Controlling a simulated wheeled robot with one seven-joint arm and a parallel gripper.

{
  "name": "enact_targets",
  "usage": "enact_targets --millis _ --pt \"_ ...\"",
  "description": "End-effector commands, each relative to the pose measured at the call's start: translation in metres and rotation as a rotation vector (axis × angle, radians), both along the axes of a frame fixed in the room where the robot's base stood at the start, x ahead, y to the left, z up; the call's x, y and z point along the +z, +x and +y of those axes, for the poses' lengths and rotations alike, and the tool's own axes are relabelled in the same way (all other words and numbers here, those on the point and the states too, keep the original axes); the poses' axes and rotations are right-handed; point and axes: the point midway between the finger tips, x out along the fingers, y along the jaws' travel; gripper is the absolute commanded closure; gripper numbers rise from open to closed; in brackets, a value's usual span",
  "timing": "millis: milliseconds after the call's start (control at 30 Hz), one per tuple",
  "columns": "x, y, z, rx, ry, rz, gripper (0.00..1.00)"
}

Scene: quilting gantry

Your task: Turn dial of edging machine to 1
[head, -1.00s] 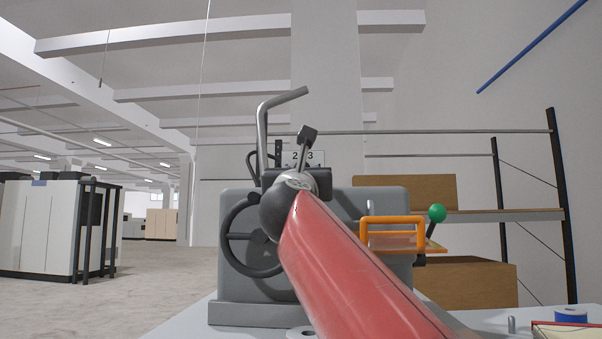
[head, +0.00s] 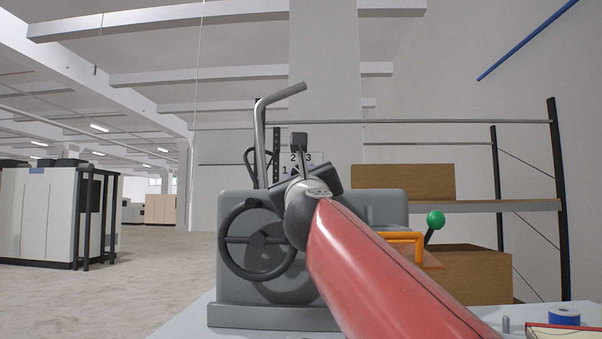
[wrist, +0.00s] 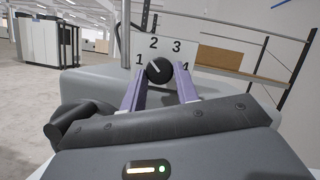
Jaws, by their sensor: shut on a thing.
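The grey edging machine (head: 380,207) stands in front of me on a light table. In the wrist view the round black dial (wrist: 158,70) sits below the numbers 1 to 4. Its white pointer line points up and left, between 1 and 2. My gripper's purple fingers are shut on the dial, one at each side. The gripper is rolled anticlockwise in the head view.
A black handwheel (head: 258,240) is on the machine's front left, below a bent metal pipe (head: 262,140). An orange handle (head: 407,237) and a green-knobbed lever (head: 436,220) are at right. A blue spool (head: 565,316) lies on the table at far right.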

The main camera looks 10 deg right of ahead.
Motion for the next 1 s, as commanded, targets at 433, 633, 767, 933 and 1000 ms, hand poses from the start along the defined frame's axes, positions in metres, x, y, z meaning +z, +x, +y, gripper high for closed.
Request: enact_targets --millis 433,633,767,933,1000 --pt "0.0 0.0 0.0 0.001 0.002 -0.001 0.49" --pt "-0.005 -0.012 0.002 0.002 0.002 -0.002 0.49" --pt "-0.014 -0.033 0.006 0.001 0.002 -0.004 0.49" --pt "-0.023 -0.058 0.01 0.002 0.002 -0.002 0.49" --pt "-0.025 -0.065 0.011 0.002 0.002 -0.002 0.49"
